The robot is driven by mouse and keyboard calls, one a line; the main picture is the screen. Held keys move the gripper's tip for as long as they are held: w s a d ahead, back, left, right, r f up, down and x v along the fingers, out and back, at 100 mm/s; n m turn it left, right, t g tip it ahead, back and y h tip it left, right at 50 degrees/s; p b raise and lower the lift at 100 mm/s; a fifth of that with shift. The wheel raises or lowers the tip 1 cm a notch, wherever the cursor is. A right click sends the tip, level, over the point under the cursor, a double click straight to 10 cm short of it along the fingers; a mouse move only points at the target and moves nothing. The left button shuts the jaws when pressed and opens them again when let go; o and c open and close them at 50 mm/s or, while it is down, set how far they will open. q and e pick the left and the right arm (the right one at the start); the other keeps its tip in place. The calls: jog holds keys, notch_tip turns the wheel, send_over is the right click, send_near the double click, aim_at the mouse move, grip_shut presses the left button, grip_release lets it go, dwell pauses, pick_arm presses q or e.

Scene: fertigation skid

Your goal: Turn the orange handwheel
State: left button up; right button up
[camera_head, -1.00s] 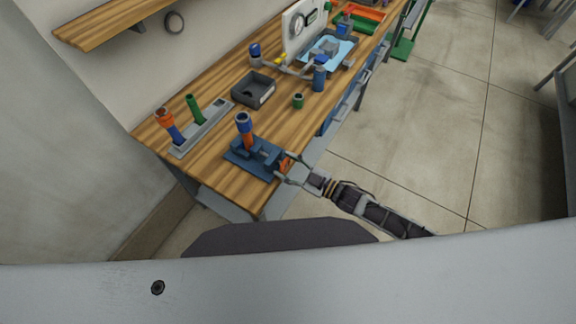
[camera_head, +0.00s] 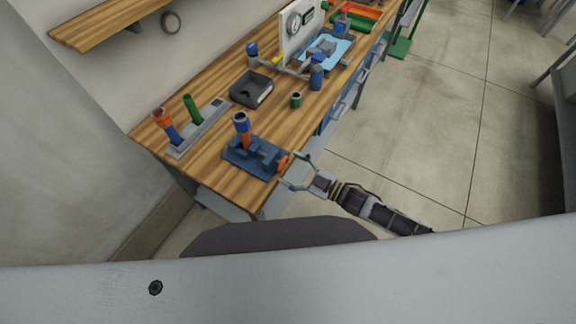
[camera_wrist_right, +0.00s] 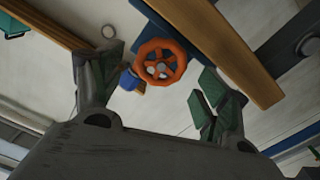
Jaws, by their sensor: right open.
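The orange handwheel (camera_head: 283,162) is on the right end of a blue fixture (camera_head: 252,157) at the near edge of the wooden bench. In the right wrist view the handwheel (camera_wrist_right: 161,61) faces the camera, between and beyond the fingertips. My right gripper (camera_head: 288,170) comes in from the right and is open just right of the handwheel. Its two fingers also show spread apart in the wrist view (camera_wrist_right: 160,82). I see no contact with the wheel. My left gripper is not in view.
An upright blue and orange cylinder (camera_head: 242,128) stands at the fixture.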

jog(key=v, duration=0.9)
jog(key=shift+s+d, duration=0.2)
jog(key=shift+d, duration=0.05)
dwell(0.3)
jog(key=s+d+f+m+h+b, duration=0.1)
jog(key=s+f+b, duration=0.2)
jog(key=f, duration=0.2)
jog(key=shift+n+y, duration=0.5)
jog(key=r, duration=0.1)
jog(key=w+d+r, duration=0.1)
jog(key=r, duration=0.2)
jog(key=shift+w+d+r, duration=0.2)
jog(key=shift+d+r, duration=0.05)
jog(key=shift+r, duration=0.05)
jog(key=shift+w+a, duration=0.1)
jog(key=shift+a, duration=0.05)
